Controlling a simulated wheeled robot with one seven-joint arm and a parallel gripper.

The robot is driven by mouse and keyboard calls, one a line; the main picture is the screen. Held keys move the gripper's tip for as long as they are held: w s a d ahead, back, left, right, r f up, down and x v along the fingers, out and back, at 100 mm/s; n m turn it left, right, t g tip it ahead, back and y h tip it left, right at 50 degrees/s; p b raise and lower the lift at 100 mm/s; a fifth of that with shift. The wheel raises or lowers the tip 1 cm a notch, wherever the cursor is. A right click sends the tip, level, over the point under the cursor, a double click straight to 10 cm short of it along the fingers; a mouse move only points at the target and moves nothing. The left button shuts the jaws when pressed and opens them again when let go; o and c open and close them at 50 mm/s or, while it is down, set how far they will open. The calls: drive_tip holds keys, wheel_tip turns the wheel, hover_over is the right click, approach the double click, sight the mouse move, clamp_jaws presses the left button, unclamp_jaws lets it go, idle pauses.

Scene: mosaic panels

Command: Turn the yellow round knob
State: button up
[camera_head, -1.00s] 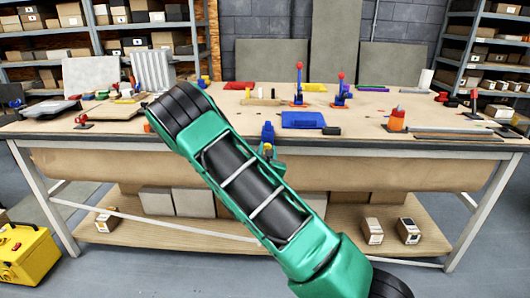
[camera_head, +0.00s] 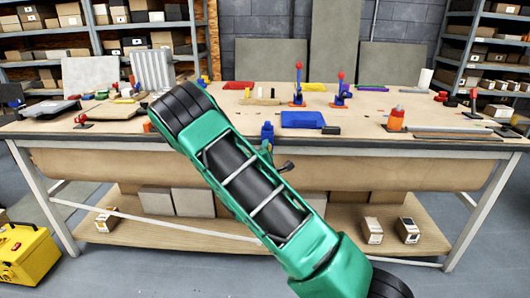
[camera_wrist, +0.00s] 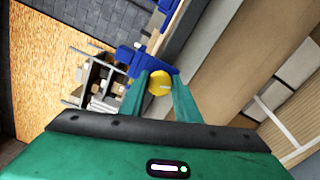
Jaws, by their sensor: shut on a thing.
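The yellow round knob (camera_wrist: 158,83) shows in the wrist view between the two green fingers of my gripper (camera_wrist: 159,76). The fingers are shut on its sides. A pale line on its face points right and slightly down. The knob sits on a blue fixture (camera_wrist: 126,57). In the head view this blue fixture (camera_head: 267,132) is at the front edge of the workbench. My green arm hides the knob and most of my gripper there.
The workbench (camera_head: 370,132) holds several coloured panels and fixtures. A blue panel (camera_head: 303,119) lies right of the knob's fixture, and an orange device (camera_head: 396,119) stands farther right. A yellow case (camera_head: 30,257) is on the floor at left.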

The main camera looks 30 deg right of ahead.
drive_tip(key=shift+w+a+f+m, duration=0.1)
drive_tip(key=shift+a+f+m, duration=0.05)
drive_tip(key=shift+m, duration=2.25)
drive_tip(key=shift+a+f+m, duration=0.1)
drive_tip(key=shift+f+m, duration=0.05)
drive_tip(key=shift+m, duration=2.25)
drive_tip(key=o, duration=0.9)
drive_tip(key=shift+c, duration=0.2)
drive_tip(key=shift+o, duration=0.8)
drive_tip(key=shift+d, duration=0.1)
drive_tip(key=v, duration=1)
drive_tip(key=shift+s+a, duration=0.3)
